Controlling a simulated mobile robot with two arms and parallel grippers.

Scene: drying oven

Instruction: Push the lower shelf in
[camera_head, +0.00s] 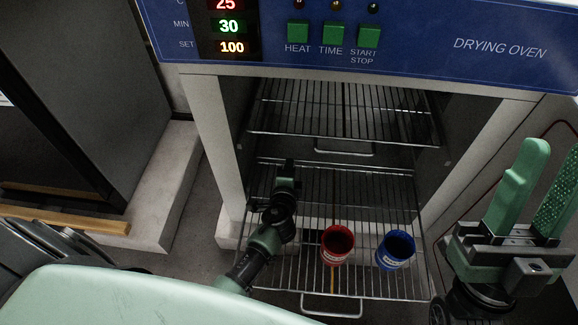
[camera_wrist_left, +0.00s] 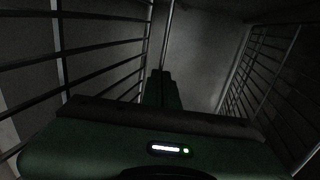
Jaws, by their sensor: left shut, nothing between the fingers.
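The lower shelf (camera_head: 310,275) is a wire rack that sticks out of the oven's open front, with a wire handle (camera_head: 331,314) at its near edge. A red cup (camera_head: 337,245) and a blue cup (camera_head: 396,250) stand on it. My left gripper (camera_head: 286,167) is shut and empty, over the left part of the lower shelf and reaching into the oven. The left wrist view shows its dark fingers (camera_wrist_left: 163,90) between wire racks; I cannot tell whether they touch one. My right gripper (camera_head: 530,190) is open and empty, right of the shelf.
The upper shelf (camera_head: 345,110) sits inside the oven above the lower one and is empty. The blue control panel (camera_head: 400,35) is above the opening. A dark cabinet (camera_head: 90,90) on a pale block (camera_head: 165,190) stands at the left. Some floor shows between block and oven.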

